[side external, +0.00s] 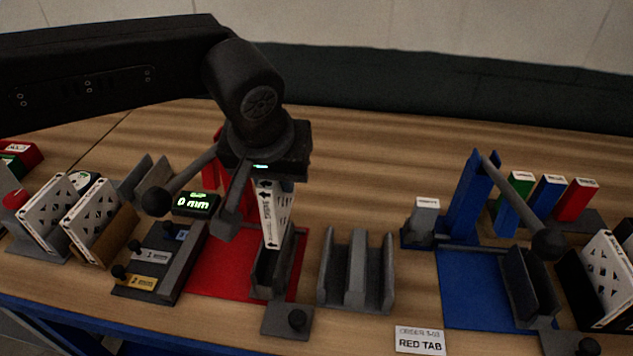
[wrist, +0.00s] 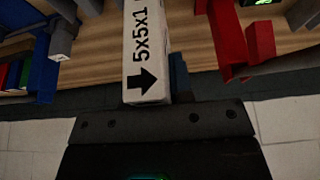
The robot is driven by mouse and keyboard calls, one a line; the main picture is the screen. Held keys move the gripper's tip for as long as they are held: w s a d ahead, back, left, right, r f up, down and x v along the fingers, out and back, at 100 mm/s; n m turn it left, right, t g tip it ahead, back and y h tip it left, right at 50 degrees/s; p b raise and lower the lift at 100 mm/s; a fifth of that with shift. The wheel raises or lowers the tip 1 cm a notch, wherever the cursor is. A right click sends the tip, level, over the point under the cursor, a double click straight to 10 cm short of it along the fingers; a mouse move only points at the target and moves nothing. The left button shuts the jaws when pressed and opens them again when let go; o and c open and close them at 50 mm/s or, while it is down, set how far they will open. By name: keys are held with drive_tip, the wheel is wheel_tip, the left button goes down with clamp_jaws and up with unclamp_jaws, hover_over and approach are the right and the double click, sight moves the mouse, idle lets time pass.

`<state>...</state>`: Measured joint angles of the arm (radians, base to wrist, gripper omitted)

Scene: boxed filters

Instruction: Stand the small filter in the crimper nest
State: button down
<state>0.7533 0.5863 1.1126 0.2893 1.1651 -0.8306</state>
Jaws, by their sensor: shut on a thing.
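The small filter (side external: 273,218) is a white slab with black arrows on its edge. My gripper (side external: 258,205) is shut on its upper part and holds it upright, slightly tilted. Its lower end is at the dark grey channel nest (side external: 268,275) on the red crimper base (side external: 215,275); I cannot tell whether it touches the nest floor. In the wrist view the filter (wrist: 146,45) shows "5x5x1" and an arrow. A second nest (side external: 527,283) on the blue crimper base (side external: 470,290) is empty.
A grey slotted stand (side external: 356,272) is empty right of the red crimper. A lever knob (side external: 155,201) and a "0 mm" display (side external: 194,203) are close left. White filters (side external: 90,225) stand in racks farther left. A card (side external: 420,341) reads "RED TAB".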

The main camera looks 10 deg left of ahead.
drive_tip(key=shift+s+a+r, duration=0.1)
drive_tip(key=shift+s+a, duration=0.1)
drive_tip(key=shift+a, duration=0.8)
drive_tip(key=shift+f, duration=2.45)
drive_tip(key=shift+f, duration=0.35)
drive_tip(key=shift+f, duration=0.7)
drive_tip(key=shift+f, duration=0.45)
drive_tip(key=shift+f, duration=0.7)
drive_tip(key=shift+f, duration=0.45)
drive_tip(key=shift+f, duration=0.7)
